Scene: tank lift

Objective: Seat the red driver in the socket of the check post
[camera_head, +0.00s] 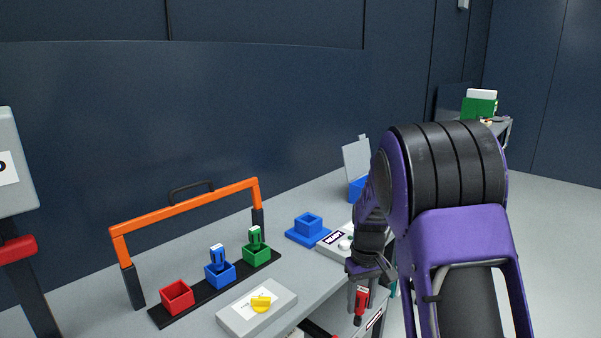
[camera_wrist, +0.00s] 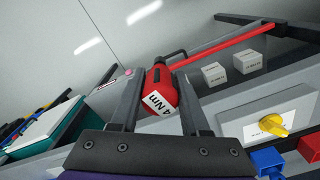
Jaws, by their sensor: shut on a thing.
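My gripper (camera_head: 359,291) is shut on the red driver (camera_head: 361,303), which hangs below it beyond the table's front edge. In the wrist view the driver (camera_wrist: 162,88) sits between both fingers, with a white "4 Nm" label facing the camera. A blue block with a square raised socket (camera_head: 308,226) stands on the table, left of and behind my gripper; I cannot tell whether it is the check post. The red rack socket (camera_head: 177,296) is empty. A blue driver (camera_head: 217,256) and a green driver (camera_head: 256,240) stand in the other rack sockets.
An orange handle frame (camera_head: 185,207) spans the rack. A grey box with a yellow knob (camera_head: 261,303) lies in front of it. A grey box with a white button (camera_head: 345,244) is near my arm. The wrist view shows white labelled cubes (camera_wrist: 214,74) and a red bar (camera_wrist: 235,42).

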